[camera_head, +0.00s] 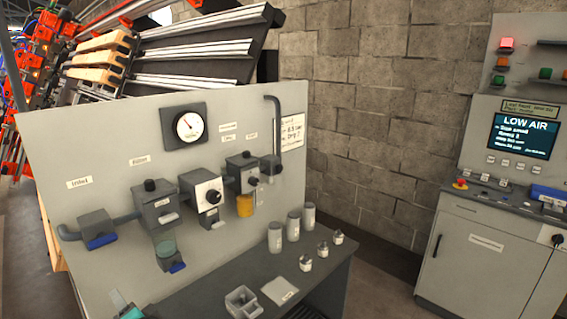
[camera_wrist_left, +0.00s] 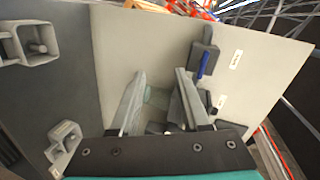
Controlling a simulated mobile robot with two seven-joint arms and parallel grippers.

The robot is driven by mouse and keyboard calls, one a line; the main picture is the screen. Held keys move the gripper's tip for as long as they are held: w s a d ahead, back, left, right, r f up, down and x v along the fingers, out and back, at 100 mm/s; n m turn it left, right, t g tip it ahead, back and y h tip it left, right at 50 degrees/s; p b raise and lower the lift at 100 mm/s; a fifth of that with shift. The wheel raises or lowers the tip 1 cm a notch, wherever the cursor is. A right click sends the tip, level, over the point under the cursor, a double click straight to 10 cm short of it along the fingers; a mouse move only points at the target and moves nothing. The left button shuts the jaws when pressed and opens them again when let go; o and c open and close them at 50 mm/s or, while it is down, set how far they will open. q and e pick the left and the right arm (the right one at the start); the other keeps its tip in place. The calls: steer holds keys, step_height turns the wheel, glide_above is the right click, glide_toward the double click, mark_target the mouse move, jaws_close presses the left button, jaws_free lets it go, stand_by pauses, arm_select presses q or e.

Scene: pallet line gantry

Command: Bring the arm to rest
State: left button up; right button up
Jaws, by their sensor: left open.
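My left gripper (camera_head: 124,305) shows only in part at the lower left edge of the head view, low in front of the grey panel (camera_head: 95,160). In the left wrist view the gripper's two fingers (camera_wrist_left: 160,73) are apart, with nothing held between them. The panel (camera_wrist_left: 130,40) and a pale greenish bowl lie beyond the fingers. My right arm and gripper are not in view.
The panel carries a gauge (camera_head: 188,126), a blue-handled inlet valve (camera_head: 97,228), a bowl (camera_head: 166,248) and regulator boxes. A dark bench (camera_head: 235,275) below holds cylinders, small fittings and a grey block (camera_head: 241,301). A control cabinet (camera_head: 480,250) reading LOW AIR stands right.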

arm_select(q)
steer(key=s+d+f+n+g+h, duration=0.1)
steer(key=s+d+f+g+h, duration=0.2)
steer(key=s+d, duration=0.4)
steer(key=s+d+f+n+g+h, duration=0.1)
steer(key=s+d+f+h, duration=0.35)
steer(key=s, duration=0.55)
steer(key=s+d+f+n+g+h, duration=0.2)
steer(key=s+d+f+h, duration=0.15)
steer(key=s+d, duration=0.35)
step_height(320, 180, down, 30)
steer(key=s+a+g+b, duration=0.1)
steer(key=s+g+b, duration=0.1)
steer(key=b, duration=0.8)
steer(key=s+a+f+b, duration=0.1)
steer(key=s+f+b, duration=0.3)
steer(key=s+f, duration=0.4)
steer(key=s+a+f+b, duration=0.1)
steer(key=s+f+b, duration=0.4)
steer(key=f, duration=1)
steer(key=s, duration=0.3)
steer(key=shift+a+f+m+g, duration=0.25)
steer(key=shift+a+m+g, duration=0.15)
steer(key=shift+o, duration=0.3)
steer(key=shift+w+d, duration=0.1)
steer(key=shift+d, duration=0.05)
